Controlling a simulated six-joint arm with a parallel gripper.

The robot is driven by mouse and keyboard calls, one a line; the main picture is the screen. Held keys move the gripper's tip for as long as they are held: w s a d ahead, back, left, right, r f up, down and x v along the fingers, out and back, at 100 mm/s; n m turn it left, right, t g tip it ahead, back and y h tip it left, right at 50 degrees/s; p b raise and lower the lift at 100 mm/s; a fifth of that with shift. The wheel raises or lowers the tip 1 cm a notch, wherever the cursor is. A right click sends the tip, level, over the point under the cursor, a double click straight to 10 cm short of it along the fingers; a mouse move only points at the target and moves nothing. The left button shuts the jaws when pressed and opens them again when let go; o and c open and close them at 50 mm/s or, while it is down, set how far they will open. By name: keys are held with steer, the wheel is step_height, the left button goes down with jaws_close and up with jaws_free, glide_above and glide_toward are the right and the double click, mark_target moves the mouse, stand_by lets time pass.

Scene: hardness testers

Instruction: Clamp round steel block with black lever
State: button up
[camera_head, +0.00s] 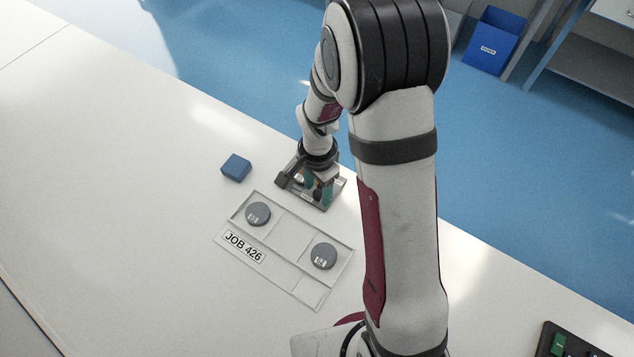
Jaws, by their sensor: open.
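My gripper (318,189) points down over a small grey clamping fixture (324,206) at the table's far edge. Its greenish fingers are open, one on each side of a small black upright part (317,196) that looks like the lever. I cannot tell whether the fingers touch it. A pale, shiny piece (299,177) shows at the fixture's left, partly hidden by my gripper; I cannot tell if it is a round steel block.
The clear tray (292,258) with a "JOB 426" label lies in front of the fixture. A blue block (236,167) sits left of it. A dark panel with a green button (558,344) is at bottom right. The white table's left side is clear.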

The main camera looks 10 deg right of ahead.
jaws_close()
stand_by(0.5)
steer(key=n, duration=0.1)
steer(key=d+n, duration=0.1)
steer(key=n, duration=0.2)
steer(key=shift+s+d, duration=0.15)
steer(key=shift+d, duration=0.1)
steer(key=n, duration=0.2)
steer(key=d+n, duration=0.1)
steer(key=n, duration=0.1)
steer(key=shift+d, duration=0.1)
steer(key=n, duration=0.2)
steer(key=w+d+n, duration=0.1)
steer(key=n, duration=0.1)
steer(key=shift+d, duration=0.2)
steer(key=shift+w+d+n, duration=0.2)
steer(key=shift+n, duration=0.85)
steer(key=shift+w+d+n, duration=0.2)
steer(key=shift+n, duration=0.85)
steer(key=shift+w, duration=0.1)
jaws_free()
